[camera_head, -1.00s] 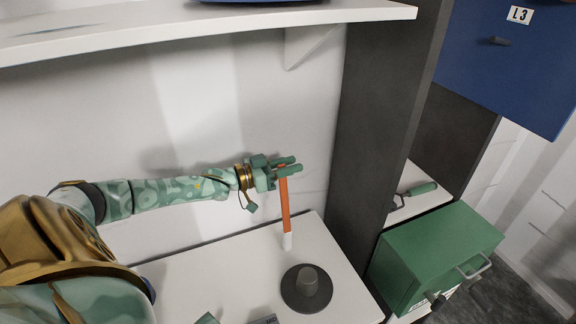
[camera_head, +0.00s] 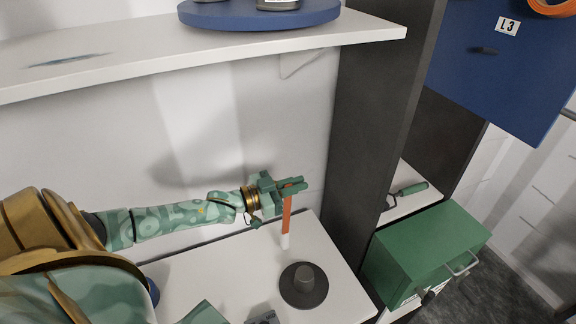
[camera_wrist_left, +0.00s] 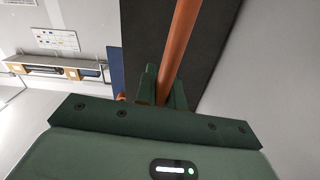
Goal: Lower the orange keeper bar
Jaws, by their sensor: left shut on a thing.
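The orange keeper bar (camera_head: 287,215) stands roughly upright over the white bench, with a white lower end (camera_head: 285,241). My left gripper (camera_head: 294,185) is shut on the bar near its top in the head view, and its fingers hide that end. In the left wrist view the bar (camera_wrist_left: 180,45) runs from between the green fingers (camera_wrist_left: 164,88) to the top edge of the picture. Whether the white end is fixed to something is unclear.
A dark round base with a knob (camera_head: 304,284) is on the white bench (camera_head: 220,270) in front of the bar. A dark upright panel (camera_head: 375,130) stands just right. A white shelf (camera_head: 140,70) with a blue round tray (camera_head: 225,18) is above. A green box (camera_head: 425,250) is farther right.

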